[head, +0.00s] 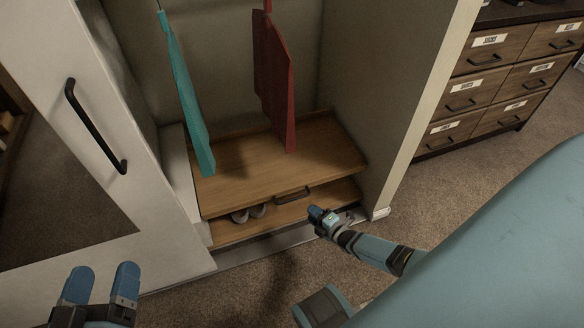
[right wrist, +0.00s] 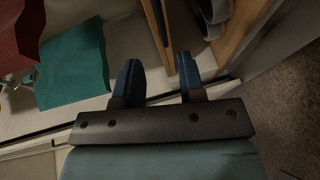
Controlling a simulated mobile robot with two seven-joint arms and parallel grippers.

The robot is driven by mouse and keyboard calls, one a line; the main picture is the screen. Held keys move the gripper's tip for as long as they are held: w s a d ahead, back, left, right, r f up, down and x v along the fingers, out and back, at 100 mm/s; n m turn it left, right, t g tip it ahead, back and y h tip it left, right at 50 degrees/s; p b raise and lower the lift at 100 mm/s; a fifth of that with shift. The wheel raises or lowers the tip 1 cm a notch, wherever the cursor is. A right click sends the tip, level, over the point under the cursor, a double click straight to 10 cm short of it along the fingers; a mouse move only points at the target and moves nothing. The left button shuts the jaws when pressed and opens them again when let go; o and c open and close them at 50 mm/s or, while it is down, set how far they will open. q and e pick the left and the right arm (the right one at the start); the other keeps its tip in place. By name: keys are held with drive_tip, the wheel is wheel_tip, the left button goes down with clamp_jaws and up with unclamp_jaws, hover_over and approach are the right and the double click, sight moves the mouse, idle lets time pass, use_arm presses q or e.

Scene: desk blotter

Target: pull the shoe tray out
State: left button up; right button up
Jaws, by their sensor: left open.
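The shoe tray (head: 240,230) is a low wooden board under a fixed wooden shelf (head: 270,160) in the open wardrobe. It has a slot-like dark handle (head: 293,192) near its front, and grey-white shoes (head: 248,213) lie on it at the left. My right gripper (head: 318,217) is at the tray's front right, right of the handle. In the right wrist view its fingers (right wrist: 158,82) are apart, with wooden board edges (right wrist: 240,28) and shoes (right wrist: 213,12) beyond them. I cannot tell if they touch the wood. My left gripper (head: 100,286) is open and empty, low at the left.
A teal garment (head: 186,95) and a red garment (head: 273,75) hang above the shelf. A white door with a black handle (head: 95,125) stands at the left. A labelled drawer cabinet (head: 485,80) stands at the right. Carpet in front is clear.

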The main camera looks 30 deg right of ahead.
sight(293, 199)
use_arm(q)
drive_tip(key=shift+w+a+f+m+b, duration=0.1)
drive_tip(key=shift+w+f+m+b, duration=0.15)
drive_tip(key=shift+f+b, duration=0.4)
drive_tip(key=shift+w+a+f+m+b, duration=0.1)
drive_tip(key=shift+w+f+m+b, duration=0.1)
drive_tip(key=shift+f+m+b, duration=0.45)
drive_tip(key=shift+w+a+f+b, duration=0.1)
drive_tip(key=shift+w+f+b, duration=0.1)
drive_tip(key=shift+f+b, duration=0.45)
use_arm(e)
drive_tip(key=shift+x, duration=5.35)
use_arm(q)
drive_tip(key=shift+r, duration=0.2)
use_arm(e)
drive_tip(key=shift+f, duration=0.1)
clamp_jaws()
